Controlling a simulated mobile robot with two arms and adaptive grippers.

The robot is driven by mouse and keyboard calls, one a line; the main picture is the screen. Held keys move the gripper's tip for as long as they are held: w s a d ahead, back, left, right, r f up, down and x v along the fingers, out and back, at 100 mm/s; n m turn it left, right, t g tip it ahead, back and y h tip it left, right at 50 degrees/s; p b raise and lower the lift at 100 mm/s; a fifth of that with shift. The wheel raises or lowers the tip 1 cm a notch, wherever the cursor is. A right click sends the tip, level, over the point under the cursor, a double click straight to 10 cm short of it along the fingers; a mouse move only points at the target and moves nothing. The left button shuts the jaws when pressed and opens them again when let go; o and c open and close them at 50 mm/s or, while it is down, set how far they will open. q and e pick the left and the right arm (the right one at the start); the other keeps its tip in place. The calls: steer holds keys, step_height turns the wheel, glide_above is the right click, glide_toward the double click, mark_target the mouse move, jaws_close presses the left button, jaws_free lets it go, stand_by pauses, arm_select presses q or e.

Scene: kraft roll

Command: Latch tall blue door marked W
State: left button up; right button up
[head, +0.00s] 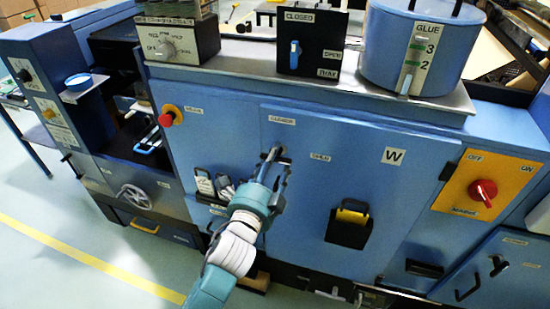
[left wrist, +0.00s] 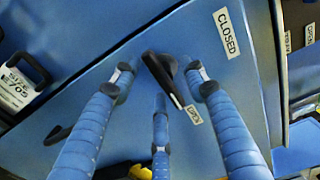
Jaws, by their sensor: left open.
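The tall blue door (head: 345,200) bears a white W label (head: 393,156) on its upper right. Its black lever handle (left wrist: 165,75) is near the top left of the door, with a CLOSED label (left wrist: 227,32) and an OPEN label (left wrist: 193,115) beside it. In the left wrist view the lever points toward the OPEN label. My left gripper (head: 273,170) is open at the handle, and its fingers (left wrist: 160,85) stand around the lever without a visible grip. The fingers partly hide the handle in the head view. My right gripper is not in view.
A black holder with a yellow item (head: 350,215) is on the door's lower part. A red rotary switch (head: 482,192) is to the right. A red knob (head: 170,116) is to the left. A blue glue pot (head: 415,45) stands on the top ledge.

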arm_select(q)
steer(key=shift+w, duration=0.2)
jaws_close()
steer(key=shift+f, duration=0.1)
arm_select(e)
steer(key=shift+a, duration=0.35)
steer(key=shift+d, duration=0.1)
